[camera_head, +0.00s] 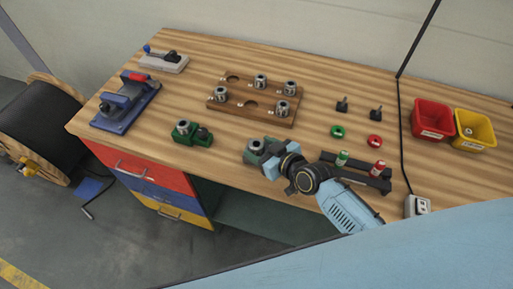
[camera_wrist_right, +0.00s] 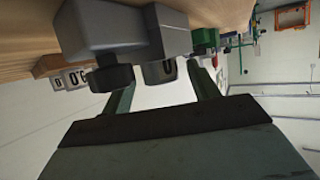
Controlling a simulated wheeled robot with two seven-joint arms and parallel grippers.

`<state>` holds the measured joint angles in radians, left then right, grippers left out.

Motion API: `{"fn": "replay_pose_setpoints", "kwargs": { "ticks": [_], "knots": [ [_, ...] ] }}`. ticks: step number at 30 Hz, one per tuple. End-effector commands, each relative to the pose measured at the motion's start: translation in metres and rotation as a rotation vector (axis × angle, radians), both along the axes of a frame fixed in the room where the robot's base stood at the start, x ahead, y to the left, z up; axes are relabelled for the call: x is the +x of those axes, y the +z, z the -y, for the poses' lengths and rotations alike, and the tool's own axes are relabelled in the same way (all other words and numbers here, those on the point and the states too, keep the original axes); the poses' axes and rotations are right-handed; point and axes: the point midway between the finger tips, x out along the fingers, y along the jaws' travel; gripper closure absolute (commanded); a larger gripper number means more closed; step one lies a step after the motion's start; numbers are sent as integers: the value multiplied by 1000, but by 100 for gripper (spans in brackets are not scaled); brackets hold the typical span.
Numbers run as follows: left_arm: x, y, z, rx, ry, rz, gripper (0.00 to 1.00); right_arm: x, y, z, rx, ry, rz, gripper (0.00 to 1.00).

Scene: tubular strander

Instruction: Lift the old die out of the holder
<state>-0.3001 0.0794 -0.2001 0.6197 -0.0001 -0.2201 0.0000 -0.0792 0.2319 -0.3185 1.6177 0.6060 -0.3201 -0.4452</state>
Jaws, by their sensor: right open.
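A grey-green holder (camera_head: 248,158) stands near the table's front edge, with a silver ring-shaped die (camera_head: 255,146) in it. My right gripper (camera_head: 271,152) is close on the right side of this holder and hides part of it. In the right wrist view the holder (camera_wrist_right: 108,25) is a grey block with a black knob (camera_wrist_right: 112,78) and the silver die (camera_wrist_right: 160,72). The right gripper's two fingers (camera_wrist_right: 164,80) are apart and point toward the die; contact cannot be told. My left gripper is not in view.
A green block with a die (camera_head: 188,132) stands to the left. A wooden rack (camera_head: 225,107) holds several dies behind. A dark stand with green and red cylinders (camera_head: 378,182) sits right of the gripper. Red (camera_head: 416,128) and yellow (camera_head: 462,138) bins are at the right.

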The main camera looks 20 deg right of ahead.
Motion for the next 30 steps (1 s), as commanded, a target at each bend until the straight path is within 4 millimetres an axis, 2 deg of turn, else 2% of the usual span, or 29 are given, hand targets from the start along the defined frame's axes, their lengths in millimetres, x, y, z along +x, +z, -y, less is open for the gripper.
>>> {"fn": "replay_pose_setpoints", "kwargs": {
  "ticks": [2,16,25,30],
  "knots": [
    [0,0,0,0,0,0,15,0,0,0,0,0,0,40],
    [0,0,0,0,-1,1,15,0,0,0,0,0,0,100],
    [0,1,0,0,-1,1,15,1,5,0,2,-1,6,100],
    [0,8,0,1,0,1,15,1,29,0,3,-1,9,100]
  ]
}}
